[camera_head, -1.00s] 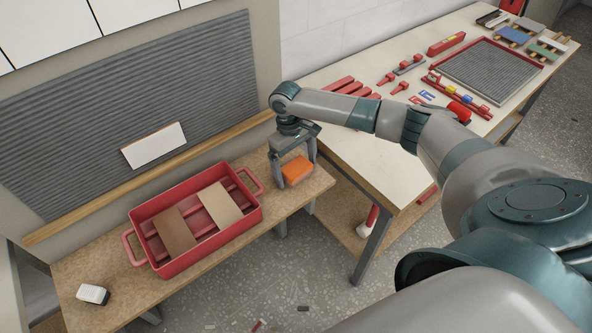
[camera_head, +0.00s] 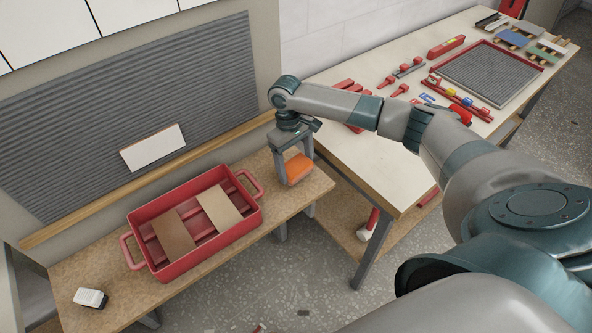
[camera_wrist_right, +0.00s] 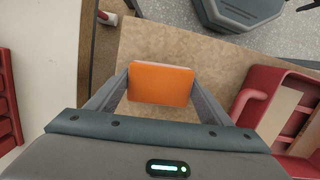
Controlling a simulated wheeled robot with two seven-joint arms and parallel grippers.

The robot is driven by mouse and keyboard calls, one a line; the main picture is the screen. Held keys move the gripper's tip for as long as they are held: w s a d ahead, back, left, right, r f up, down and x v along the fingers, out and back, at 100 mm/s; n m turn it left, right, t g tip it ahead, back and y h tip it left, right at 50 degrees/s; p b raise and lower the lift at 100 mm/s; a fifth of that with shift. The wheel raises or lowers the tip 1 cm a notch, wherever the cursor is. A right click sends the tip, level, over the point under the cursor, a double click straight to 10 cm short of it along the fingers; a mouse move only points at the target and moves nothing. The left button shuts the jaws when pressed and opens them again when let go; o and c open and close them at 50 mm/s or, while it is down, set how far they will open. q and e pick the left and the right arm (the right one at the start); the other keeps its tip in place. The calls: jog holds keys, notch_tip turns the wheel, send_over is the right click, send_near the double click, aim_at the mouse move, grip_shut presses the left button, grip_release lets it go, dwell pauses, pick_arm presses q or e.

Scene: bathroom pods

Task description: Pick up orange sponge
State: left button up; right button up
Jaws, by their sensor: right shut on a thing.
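The orange sponge (camera_head: 298,169) is at the right end of the low wooden bench, between the fingers of my right gripper (camera_head: 294,172). In the right wrist view the sponge (camera_wrist_right: 161,83) fills the space between the two fingertips (camera_wrist_right: 160,85), with a finger against each side. The right gripper points down and is shut on the sponge. From these views I cannot tell whether the sponge still touches the bench. My left gripper is not in view.
A red crate (camera_head: 157,263) holding two flat boards stands on the bench (camera_head: 110,262), left of the sponge. A small white block (camera_head: 90,298) lies at the bench's near left. A pale worktable (camera_head: 385,165) with red tools stands close on the right.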

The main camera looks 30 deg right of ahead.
jog(key=shift+r, duration=0.7)
jog(key=s+d+r+b, duration=0.3)
jog(key=s+r, duration=0.4)
jog(key=s, duration=0.4)
jog(key=shift+d+r, duration=0.15)
jog(key=shift+d, duration=0.2)
